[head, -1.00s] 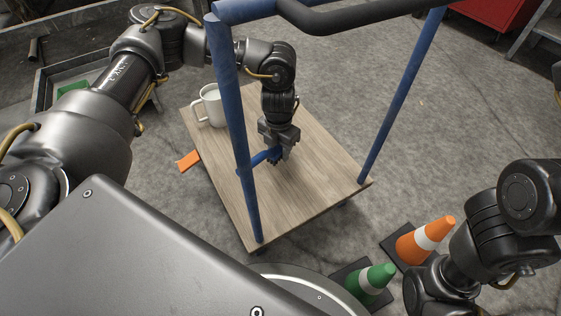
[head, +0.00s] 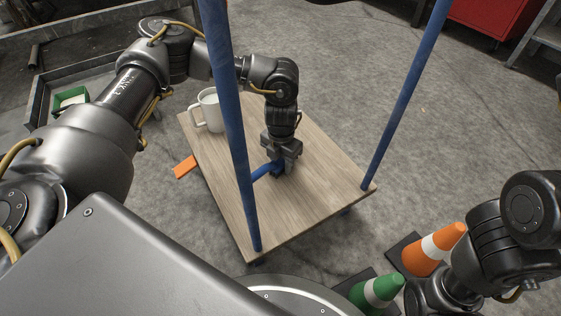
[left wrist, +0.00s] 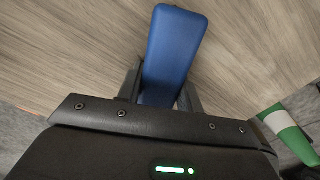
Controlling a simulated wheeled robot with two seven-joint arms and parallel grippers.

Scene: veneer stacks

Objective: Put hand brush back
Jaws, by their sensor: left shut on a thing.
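The hand brush shows as a blue handle (head: 264,171) at the middle of the wooden cart deck (head: 310,190). My left gripper (head: 280,168) is shut on the brush and points down, low over the deck. In the left wrist view the blue handle (left wrist: 174,48) lies between the two dark fingers, with wood grain behind it. The bristles are hidden, and I cannot tell whether the brush touches the deck. My right arm is at the lower right of the head view, but its gripper does not show.
A white mug (head: 209,112) stands on the deck's far left part. Blue posts (head: 235,130) rise from the cart. An orange piece (head: 185,167) shows beside the deck's left edge. Green (head: 376,292) and orange (head: 436,247) cones stand at the lower right. A grey tray (head: 52,105) is at left.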

